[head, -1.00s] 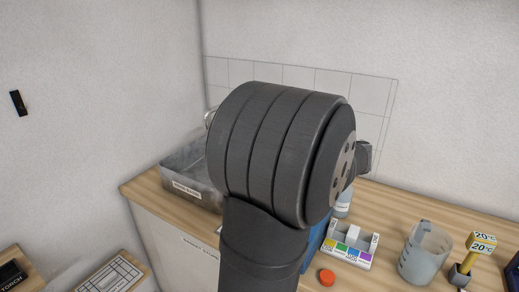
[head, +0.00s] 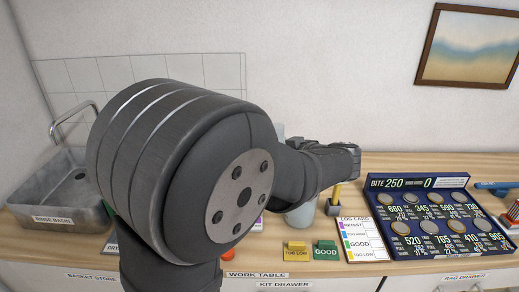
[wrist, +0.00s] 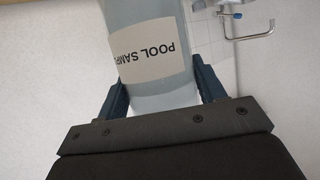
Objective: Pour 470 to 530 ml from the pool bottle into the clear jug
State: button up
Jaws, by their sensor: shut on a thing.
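The pool bottle (wrist: 165,98), pale and translucent with a white "POOL SAMP…" label, is between the two fingers of my gripper (wrist: 163,84) in the wrist view. My gripper is shut on it. The label reads upside down there, and the bottle's far end is cut off by the top edge. The clear jug (head: 300,216) stands on the work table in the head view, mostly hidden behind my arm. My arm also hides most of the bottle in the head view, so I cannot tell its tilt over the jug.
A metal rinse basin (head: 62,203) with a tap stands at the left. A picture hangs on the wall.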

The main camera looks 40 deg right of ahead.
jog(key=shift+a+f+m+y, duration=0.25)
jog(key=shift+f+m+y, duration=0.15)
jog(key=shift+m, duration=0.1)
jog(key=f+m, duration=0.1)
jog(key=f, duration=0.1)
jog(key=f+m+t+y, duration=0.1)
jog(key=f, duration=0.2)
jog(key=a+f+m+t, duration=0.1)
jog(key=f, duration=0.1)
jog(key=shift+w+f, duration=0.2)
jog(key=shift+f, duration=0.05)
jog(key=shift+f+m+t+y, duration=0.4)
jog(key=shift+m+y, duration=0.2)
jog(key=shift+m, duration=0.2)
jog(key=shift+r+m+t, duration=0.1)
jog(key=shift+m+t, duration=0.5)
jog(key=shift+m, duration=0.6)
jog(key=m, duration=0.1)
jog(key=r+m+t, duration=0.1)
jog(key=m, duration=0.1)
jog(key=shift+d, duration=0.25)
jog(key=shift+s+r+t, duration=0.1)
jog(key=shift+s+t, duration=0.05)
jog(key=shift+t, duration=0.15)
jog(key=shift+r+m+t, duration=0.2)
jog(key=shift+m+t, duration=0.1)
jog(key=shift+m, duration=0.5)
jog(key=shift+r+m+t, duration=0.25)
jog(key=shift+m+t, duration=0.05)
jog(key=shift+m, duration=0.3)
